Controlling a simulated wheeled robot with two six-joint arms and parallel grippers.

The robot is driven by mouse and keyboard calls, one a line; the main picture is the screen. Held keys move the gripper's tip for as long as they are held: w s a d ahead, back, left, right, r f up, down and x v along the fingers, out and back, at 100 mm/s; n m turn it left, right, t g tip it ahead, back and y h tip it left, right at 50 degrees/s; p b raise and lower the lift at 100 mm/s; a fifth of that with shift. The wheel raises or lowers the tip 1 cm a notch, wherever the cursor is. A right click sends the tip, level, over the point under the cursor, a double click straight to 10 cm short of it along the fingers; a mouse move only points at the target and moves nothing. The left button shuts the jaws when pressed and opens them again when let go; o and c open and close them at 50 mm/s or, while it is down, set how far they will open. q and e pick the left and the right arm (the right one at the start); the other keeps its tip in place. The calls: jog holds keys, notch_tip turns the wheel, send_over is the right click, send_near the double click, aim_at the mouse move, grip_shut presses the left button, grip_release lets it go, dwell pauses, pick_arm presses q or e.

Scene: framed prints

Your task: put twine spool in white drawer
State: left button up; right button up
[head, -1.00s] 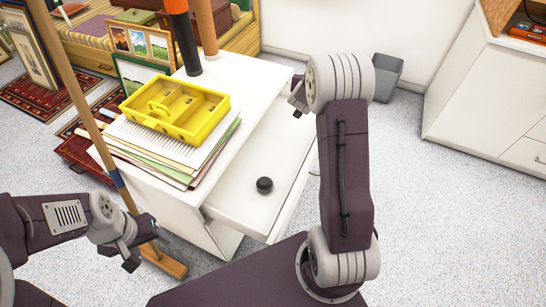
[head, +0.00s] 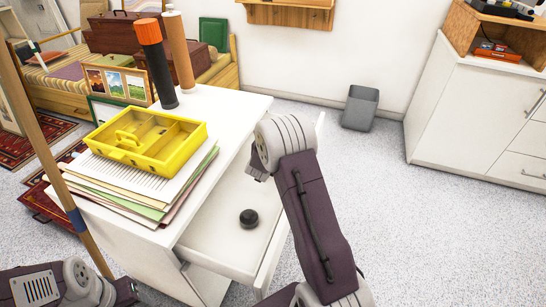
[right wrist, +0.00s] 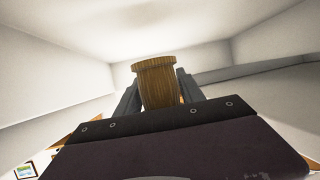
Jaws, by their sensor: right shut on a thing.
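The white drawer (head: 215,236) is pulled out of the white cabinet at the middle of the head view. A small round black object lies in it. The twine spool (right wrist: 155,84) is tan and ribbed with a wider rim, upright in the right wrist view. My right gripper (right wrist: 157,92) is shut on it, one finger on each side. In the head view the spool and right fingertips are hidden behind my right wrist, which is beyond the drawer's black object in the picture. My left gripper (head: 125,292) is at the lower left, away from the drawer; its fingers are unclear.
On the cabinet top are a yellow divided tray (head: 148,140) on a stack of papers (head: 190,178), and a black tube with an orange end (head: 158,70) beside a brown tube (head: 178,50). A wooden pole (head: 42,140) stands left. A grey bin (head: 360,107) is behind.

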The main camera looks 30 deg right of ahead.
notch_tip(320, 180, down, 4)
jog(key=shift+f+b, duration=0.1)
jog(key=shift+b, duration=1)
jog(key=shift+f, duration=0.35)
jog(key=o, duration=1.4)
jog(key=shift+o, duration=0.2)
jog(key=shift+r, duration=0.15)
